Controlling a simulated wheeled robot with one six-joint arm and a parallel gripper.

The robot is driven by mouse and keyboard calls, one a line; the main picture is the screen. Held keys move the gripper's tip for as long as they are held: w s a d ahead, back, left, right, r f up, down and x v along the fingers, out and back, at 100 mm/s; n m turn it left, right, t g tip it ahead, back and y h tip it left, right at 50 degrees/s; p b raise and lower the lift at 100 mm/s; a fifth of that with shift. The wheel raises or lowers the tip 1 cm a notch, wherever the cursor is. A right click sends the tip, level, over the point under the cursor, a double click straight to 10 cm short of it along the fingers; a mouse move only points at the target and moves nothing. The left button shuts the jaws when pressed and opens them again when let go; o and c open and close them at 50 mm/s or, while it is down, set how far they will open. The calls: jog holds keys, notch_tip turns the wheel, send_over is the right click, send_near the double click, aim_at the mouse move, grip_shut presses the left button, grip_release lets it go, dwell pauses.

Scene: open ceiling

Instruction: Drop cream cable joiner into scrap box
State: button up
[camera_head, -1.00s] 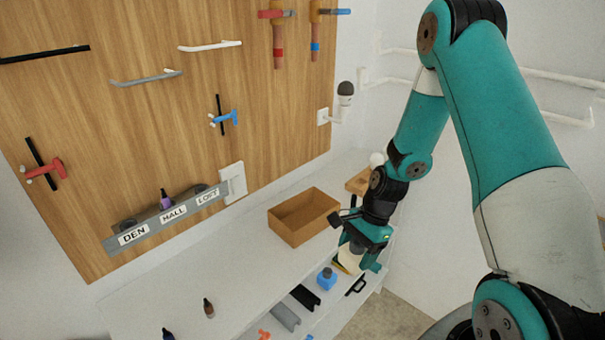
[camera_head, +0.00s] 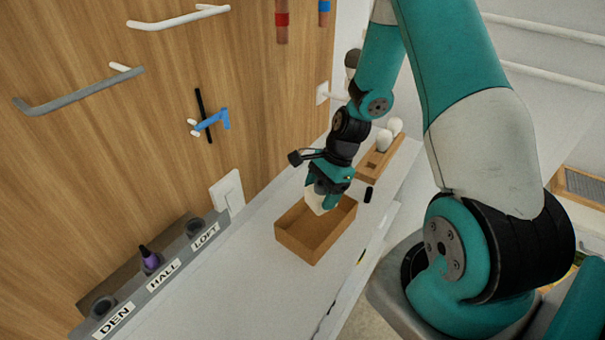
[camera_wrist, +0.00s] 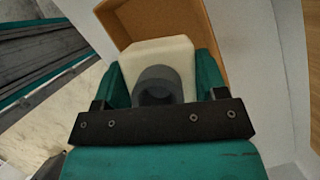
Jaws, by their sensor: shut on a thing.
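My gripper (camera_head: 327,199) is shut on the cream cable joiner (camera_head: 315,200), a pale block with a grey round socket. In the wrist view the joiner (camera_wrist: 160,62) sits between the two teal fingers of my gripper (camera_wrist: 163,80). The scrap box (camera_head: 297,246) is an open brown box on the white counter. My gripper holds the joiner over the back part of the box; how far its lower end reaches below the rim is hard to tell. The box (camera_wrist: 215,25) also shows behind the joiner in the wrist view.
A wooden holder (camera_head: 368,172) with white bulbs stands behind the box. A labelled rack (camera_head: 165,275) with a purple-topped bottle (camera_head: 150,258) runs along the wooden wall panel (camera_head: 100,150). A dark small object (camera_head: 368,194) shows beside the gripper. The counter (camera_head: 240,290) left of the box is clear.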

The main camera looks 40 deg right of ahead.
jog(key=shift+w+a+f, duration=0.1)
jog(key=shift+w, duration=0.35)
jog(key=shift+f+b, duration=2.15)
jog(key=shift+f, duration=0.25)
jog(key=o, duration=1)
jog(key=shift+r, duration=0.15)
jog(key=b+v, duration=0.2)
jog(key=v, duration=1.5)
jog(key=shift+b, duration=0.35)
jog(key=shift+r, duration=0.15)
